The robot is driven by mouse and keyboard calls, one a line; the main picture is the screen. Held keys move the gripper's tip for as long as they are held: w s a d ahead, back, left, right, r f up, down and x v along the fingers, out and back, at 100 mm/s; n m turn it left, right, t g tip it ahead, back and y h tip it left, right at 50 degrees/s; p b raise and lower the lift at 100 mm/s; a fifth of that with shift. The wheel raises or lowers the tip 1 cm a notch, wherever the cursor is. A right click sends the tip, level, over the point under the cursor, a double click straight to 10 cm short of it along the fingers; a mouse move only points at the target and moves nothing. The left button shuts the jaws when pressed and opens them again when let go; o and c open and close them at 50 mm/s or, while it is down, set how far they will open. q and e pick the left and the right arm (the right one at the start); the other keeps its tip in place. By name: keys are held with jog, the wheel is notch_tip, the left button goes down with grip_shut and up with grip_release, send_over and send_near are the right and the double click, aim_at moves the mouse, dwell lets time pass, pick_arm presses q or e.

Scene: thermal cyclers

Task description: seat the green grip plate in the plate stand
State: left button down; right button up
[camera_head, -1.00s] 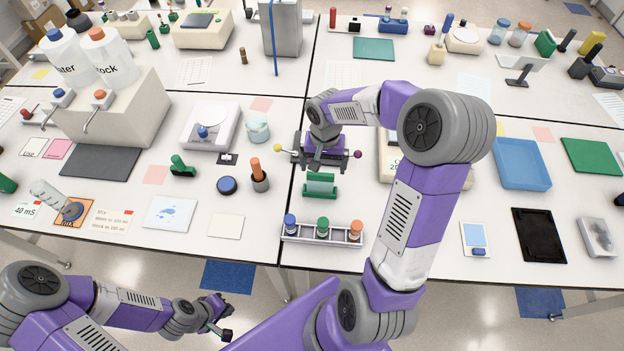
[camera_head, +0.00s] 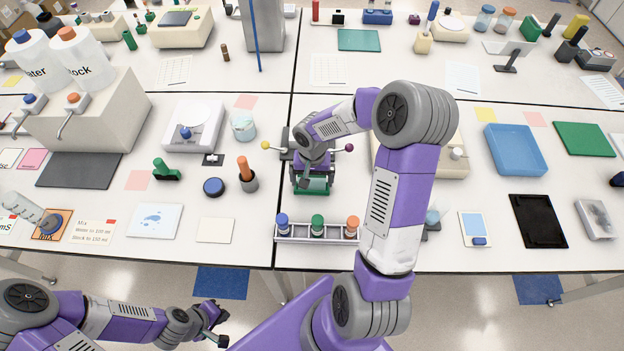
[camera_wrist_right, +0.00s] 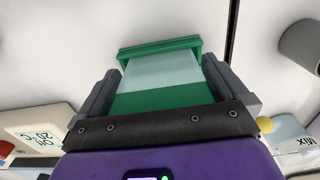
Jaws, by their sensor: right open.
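The green grip plate has a green band (camera_wrist_right: 160,98) and a pale translucent part (camera_wrist_right: 163,70), both seen between my right fingers in the right wrist view. The green plate stand (camera_wrist_right: 150,48) shows just beyond the pale part, and its front shows below my gripper in the head view (camera_head: 312,188). The plate appears upright at the stand; how deep it sits is hidden. My right gripper (camera_wrist_right: 160,77) is open, one finger on each side of the green band. My left gripper (camera_head: 213,322) is low at the front, off the table, away from the plate; its jaw opening is unclear.
A rack with blue, green and orange capped tubes (camera_head: 318,239) stands in front of the stand. A blue knob (camera_head: 213,187) and an orange-handled tool in a holder (camera_head: 246,180) stand to the left. A blue tray (camera_head: 515,150) lies right. Table between tray and stand is partly hidden by my arm.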

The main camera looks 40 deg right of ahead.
jog(key=c, duration=0.9)
jog(key=shift+r, duration=0.1)
